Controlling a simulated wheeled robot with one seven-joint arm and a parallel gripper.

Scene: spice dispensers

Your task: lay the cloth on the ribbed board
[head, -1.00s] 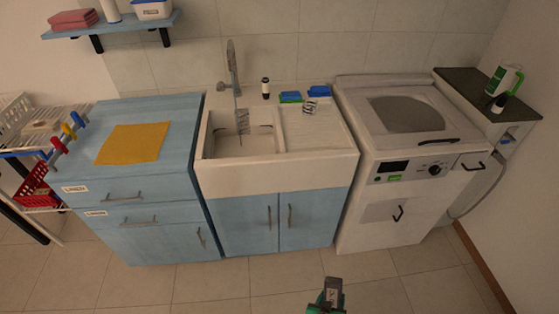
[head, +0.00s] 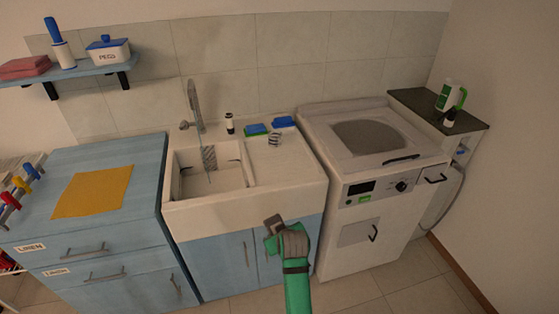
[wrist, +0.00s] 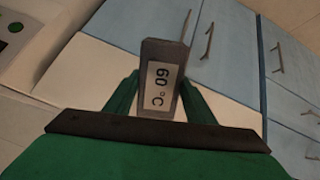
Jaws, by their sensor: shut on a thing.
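A flat yellow cloth (head: 93,191) lies on the blue cabinet top at the left in the head view. The pale ribbed board (head: 290,165) is the draining surface right of the sink basin. My gripper (head: 284,236) is in front of the sink cabinet, below the board's front edge and well away from the cloth. It is shut on a dark grey block (head: 273,223).
The tap (head: 195,105) rises above the basin (head: 208,180). The washing machine (head: 365,190) stands right.

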